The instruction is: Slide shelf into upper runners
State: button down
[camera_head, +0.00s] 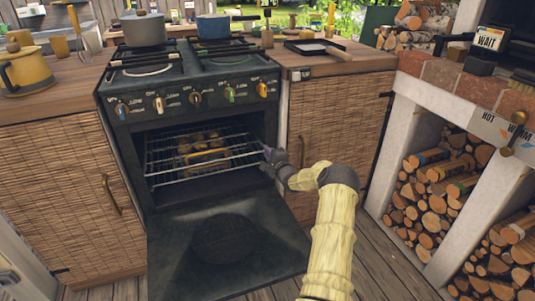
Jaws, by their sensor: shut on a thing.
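A wire shelf (235,152) is in the opening of the black oven (128,160), with its front near the mouth. Golden-brown food (205,157) lies on or just above it. My gripper (266,152) is at the shelf's right front corner, shut on the shelf. The shelf looks slightly tilted in the picture. The runners inside the oven are dark and cannot be made out, so I cannot tell which level the shelf is on.
The oven door (225,245) is folded down in front of the opening. A grey pot (143,29) and a blue pot (213,27) stand on the hob. Wooden cabinets flank the oven. Log cubbies (432,205) stand at the right. Plank floor shows between.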

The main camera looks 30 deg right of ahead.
jog(key=shift+w+d+r+b, duration=0.1)
jog(key=shift+w+d+b, duration=0.05)
jog(key=shift+w+b, duration=0.3)
jog(key=shift+w+d+r+b, duration=0.1)
jog(key=shift+w+b, duration=0.1)
jog(key=shift+w, duration=0.35)
dwell(2.3)
dwell(0.6)
jog(key=c, duration=1.4)
grip_release()
jog(key=shift+c, duration=0.2)
jog(key=shift+d+r, duration=0.1)
jog(key=shift+r, duration=0.25)
jog(key=shift+s+p, duration=0.4)
jog(key=s+a+f+p, duration=0.1)
jog(key=s+p, duration=0.2)
jog(key=s, duration=0.3)
jog(key=shift+s, duration=0.2)
